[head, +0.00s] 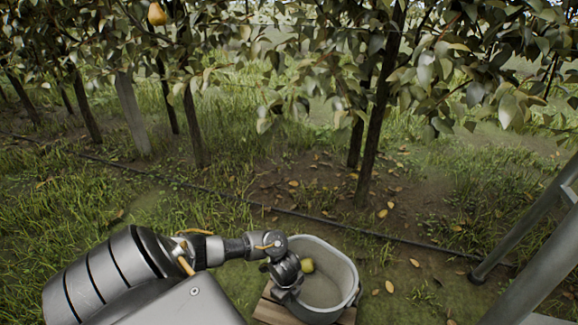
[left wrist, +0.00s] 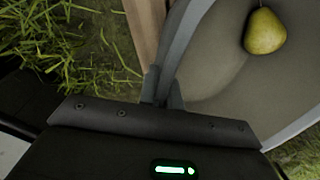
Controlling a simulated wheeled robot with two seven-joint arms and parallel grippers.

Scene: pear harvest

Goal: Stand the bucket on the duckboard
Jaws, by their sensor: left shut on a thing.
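The bucket (head: 332,287) is a grey, open tub at the bottom centre of the head view, and it looks upright. A yellow-green pear (head: 307,265) lies inside it and shows clearly in the left wrist view (left wrist: 265,31). The duckboard (head: 268,311) is of pale wood and shows at both sides below the bucket; a strip of it is in the left wrist view (left wrist: 145,28). I cannot tell whether the bucket touches it. My left gripper (head: 287,278) is shut on the bucket's wall at its left side; its fingers (left wrist: 163,88) straddle the rim. My right gripper is out of view.
Grey metal legs (head: 530,232) stand at the right. A dark hose (head: 225,198) runs along the ground behind the bucket. Tree trunks (head: 378,120) and low leaves lie beyond, with a pear (head: 157,14) hanging at top left. Grass right of the bucket is open.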

